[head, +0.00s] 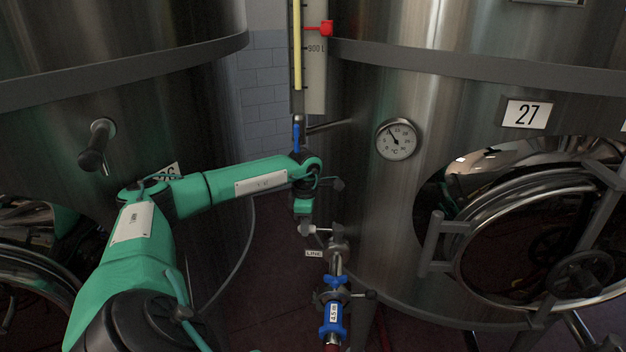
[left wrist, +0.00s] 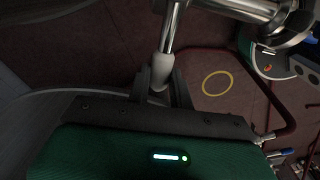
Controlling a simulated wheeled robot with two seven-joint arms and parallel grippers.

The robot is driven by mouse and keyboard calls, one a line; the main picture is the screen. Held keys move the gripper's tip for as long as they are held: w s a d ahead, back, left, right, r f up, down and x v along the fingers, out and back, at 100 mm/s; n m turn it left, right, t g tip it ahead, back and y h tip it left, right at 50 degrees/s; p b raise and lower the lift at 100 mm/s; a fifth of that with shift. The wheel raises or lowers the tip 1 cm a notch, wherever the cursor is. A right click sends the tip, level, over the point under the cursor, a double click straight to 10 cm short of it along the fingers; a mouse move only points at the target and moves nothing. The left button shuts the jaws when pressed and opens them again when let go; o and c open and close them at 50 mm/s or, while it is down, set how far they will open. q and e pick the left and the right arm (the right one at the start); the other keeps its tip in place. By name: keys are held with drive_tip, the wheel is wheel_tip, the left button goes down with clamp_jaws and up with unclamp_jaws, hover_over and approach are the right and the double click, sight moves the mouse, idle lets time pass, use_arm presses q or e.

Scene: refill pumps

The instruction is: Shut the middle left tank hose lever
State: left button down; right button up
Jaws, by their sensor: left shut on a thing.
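My left arm reaches across from the left to a steel valve (head: 337,250) low on the tank marked 27. My left gripper (head: 304,222) hangs at the valve's left side, and its fingers are hard to make out in the head view. In the left wrist view the gripper (left wrist: 160,90) is closed around the pale grip at the end of a steel lever (left wrist: 168,38). Below the valve, a blue coupling (head: 332,318) with a white label joins the hose line. My right gripper is not in view.
Tank 27 (head: 380,215) has a dial thermometer (head: 396,139) and a round hatch (head: 535,240) at right. Another tank (head: 60,130) stands at left. A level gauge (head: 312,60) rises between them. A red hose (left wrist: 285,125) and a yellow ring (left wrist: 217,83) show near the floor.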

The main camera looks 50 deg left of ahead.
use_arm(q)
drive_tip(key=shift+w+a+r, duration=0.1)
drive_tip(key=shift+a+r, duration=0.1)
idle(0.3)
drive_tip(key=c, duration=1.3)
unclamp_jaws()
drive_tip(key=shift+o, duration=0.2)
drive_tip(key=shift+f, duration=0.15)
drive_tip(key=shift+d, duration=0.1)
drive_tip(key=shift+d, duration=0.1)
